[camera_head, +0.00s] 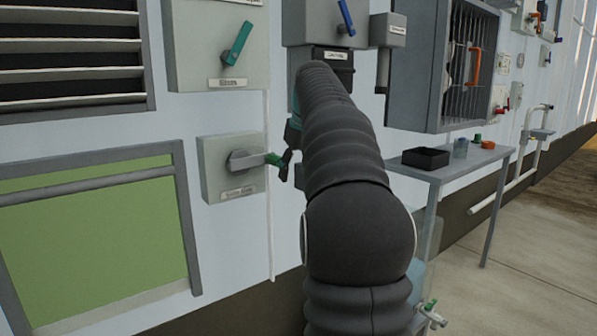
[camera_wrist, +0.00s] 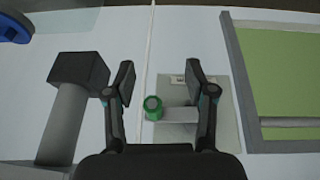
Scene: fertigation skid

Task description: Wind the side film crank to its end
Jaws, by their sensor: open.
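The side film crank has a grey arm (camera_head: 245,161) on a pale wall box (camera_head: 219,180), with a green knob (camera_head: 273,160) at the arm's right end. The wrist view is turned about upside down; there the knob (camera_wrist: 153,106) and crank arm (camera_wrist: 180,115) show between my fingers. My gripper (camera_wrist: 161,72) is open, with one finger on each side of the knob in that view. I see no clear contact, and depth is hard to judge. In the head view my gripper (camera_head: 285,165) is beside the knob, largely hidden by my arm.
A green film panel (camera_head: 90,235) is left of the crank. Above it is a box with a green lever (camera_head: 237,44). A grey table (camera_head: 455,165) with a black tray (camera_head: 426,158) stands at right. The wrist view shows a dark block (camera_wrist: 80,70) on a grey cylinder.

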